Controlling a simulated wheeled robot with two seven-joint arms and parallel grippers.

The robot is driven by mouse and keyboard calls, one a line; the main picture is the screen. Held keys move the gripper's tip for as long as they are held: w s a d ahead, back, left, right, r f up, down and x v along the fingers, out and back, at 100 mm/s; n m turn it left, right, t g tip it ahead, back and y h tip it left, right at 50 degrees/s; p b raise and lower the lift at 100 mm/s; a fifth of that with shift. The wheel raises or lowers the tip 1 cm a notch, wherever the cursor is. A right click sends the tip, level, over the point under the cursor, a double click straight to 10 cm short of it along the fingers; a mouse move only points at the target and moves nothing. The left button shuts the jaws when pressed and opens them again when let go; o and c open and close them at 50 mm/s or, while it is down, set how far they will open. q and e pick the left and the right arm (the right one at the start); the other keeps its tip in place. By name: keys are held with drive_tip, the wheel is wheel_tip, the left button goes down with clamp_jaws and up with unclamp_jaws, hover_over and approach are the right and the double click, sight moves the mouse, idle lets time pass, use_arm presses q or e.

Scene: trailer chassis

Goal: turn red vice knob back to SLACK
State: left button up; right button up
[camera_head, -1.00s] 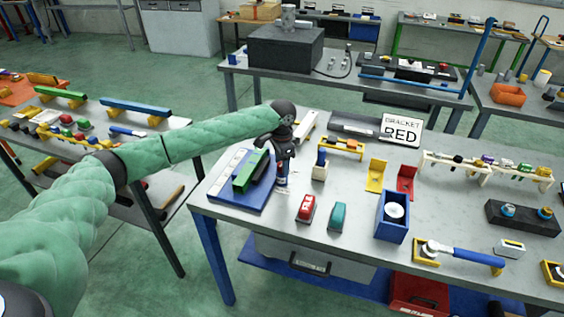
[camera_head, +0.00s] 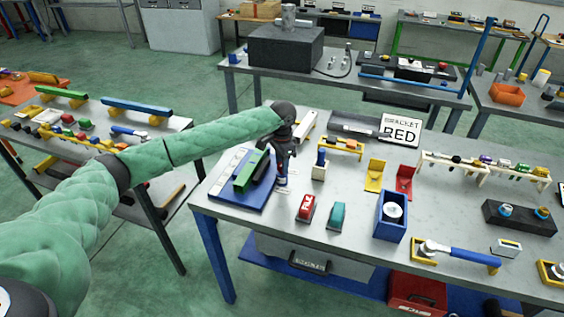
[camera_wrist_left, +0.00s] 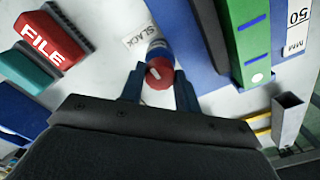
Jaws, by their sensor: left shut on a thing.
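The red knob (camera_wrist_left: 158,75) shows in the left wrist view, with a white mark on its face and a blue part behind it. A label reading SLACK (camera_wrist_left: 142,32) lies beside it. My left gripper (camera_wrist_left: 158,90) is shut on the red knob, one finger on each side. In the head view my left gripper (camera_head: 282,180) is at the right side of the vice, a blue base (camera_head: 228,198) with a green bar (camera_head: 247,173). The knob is hidden there by the gripper. My right gripper is not seen.
A red FILE block (camera_head: 306,208) and a teal block (camera_head: 337,216) stand in front, right of the vice. A small block with a blue peg (camera_head: 320,167) and a yellow stand (camera_head: 342,147) are close on the right. A blue box (camera_head: 392,215) is farther right.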

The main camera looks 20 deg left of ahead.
use_arm(q)
drive_tip(key=o, duration=1)
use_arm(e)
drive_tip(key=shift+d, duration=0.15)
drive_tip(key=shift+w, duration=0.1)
use_arm(q)
drive_tip(key=shift+r, duration=0.25)
drive_tip(key=shift+w+r+b, duration=0.1)
drive_tip(key=shift+r+b, duration=0.2)
drive_tip(key=shift+b, duration=0.1)
wheel_tip(320, 180, up, 6)
drive_tip(key=shift+f+b, duration=0.25)
drive_tip(key=shift+b, duration=0.75)
drive_tip(key=shift+r, duration=0.6)
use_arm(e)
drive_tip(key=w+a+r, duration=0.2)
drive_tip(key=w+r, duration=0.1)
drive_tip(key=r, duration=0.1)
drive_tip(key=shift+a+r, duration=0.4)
